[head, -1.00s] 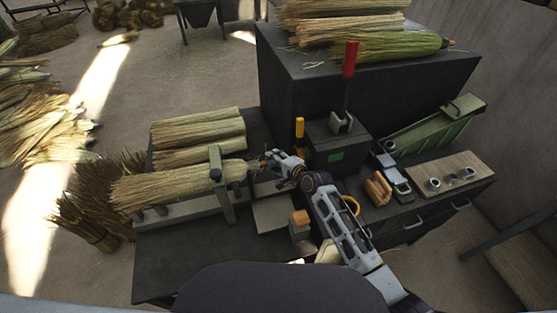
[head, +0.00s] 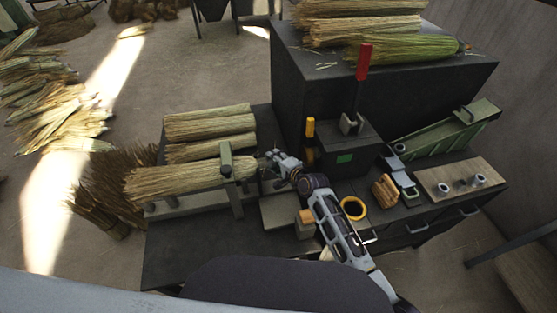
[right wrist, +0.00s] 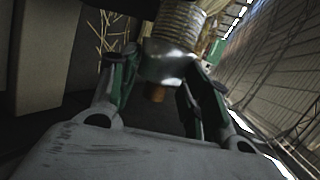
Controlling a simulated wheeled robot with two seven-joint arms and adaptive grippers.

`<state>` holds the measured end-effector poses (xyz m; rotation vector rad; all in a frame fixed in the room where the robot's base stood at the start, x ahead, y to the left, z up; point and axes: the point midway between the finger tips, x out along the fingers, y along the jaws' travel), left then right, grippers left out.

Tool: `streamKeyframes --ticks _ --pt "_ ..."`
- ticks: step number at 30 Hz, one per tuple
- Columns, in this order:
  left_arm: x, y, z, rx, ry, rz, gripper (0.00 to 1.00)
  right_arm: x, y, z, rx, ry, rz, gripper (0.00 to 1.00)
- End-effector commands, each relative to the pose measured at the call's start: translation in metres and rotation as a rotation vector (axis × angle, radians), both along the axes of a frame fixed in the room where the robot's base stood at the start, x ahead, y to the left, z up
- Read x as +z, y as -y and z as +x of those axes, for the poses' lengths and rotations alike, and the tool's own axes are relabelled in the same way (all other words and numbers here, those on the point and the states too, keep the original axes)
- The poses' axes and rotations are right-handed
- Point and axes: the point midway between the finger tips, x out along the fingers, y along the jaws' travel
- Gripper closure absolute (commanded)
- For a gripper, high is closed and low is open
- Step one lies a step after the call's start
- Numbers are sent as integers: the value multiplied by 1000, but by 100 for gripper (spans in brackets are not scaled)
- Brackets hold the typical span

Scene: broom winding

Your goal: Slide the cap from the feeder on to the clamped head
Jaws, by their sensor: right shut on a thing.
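The clamped head (head: 175,180) is a straw bundle lying along the bench, held under an upright clamp (head: 228,162). My right gripper (head: 270,160) is at its right-hand end, shut on the cap. In the right wrist view the cap (right wrist: 167,66) is a smooth silver taper between the two fingers (right wrist: 150,85). A ribbed, wound-looking neck (right wrist: 180,28) runs into its wide side, and a brown stub (right wrist: 155,92) sticks out of its narrow side. The green feeder (head: 445,132) slopes at the right, with a ring-like piece (head: 399,148) at its low end. My left gripper is out of view.
A dark box with a red lever (head: 364,62) stands behind my right arm. A yellow ring (head: 353,208), tan blocks (head: 385,190) and a board with small metal cups (head: 460,178) lie to the right. Straw bundles (head: 210,122) lie behind the clamped head.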

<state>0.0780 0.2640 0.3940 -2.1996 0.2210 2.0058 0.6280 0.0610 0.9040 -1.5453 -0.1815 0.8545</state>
Motion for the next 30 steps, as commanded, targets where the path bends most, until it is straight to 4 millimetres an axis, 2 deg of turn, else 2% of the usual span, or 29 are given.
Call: streamKeyframes --ticks 12,30 --pt "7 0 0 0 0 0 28 1 -12 -4 0 1 -1 78" --pt "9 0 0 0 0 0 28 1 -12 -4 -3 2 5 78"
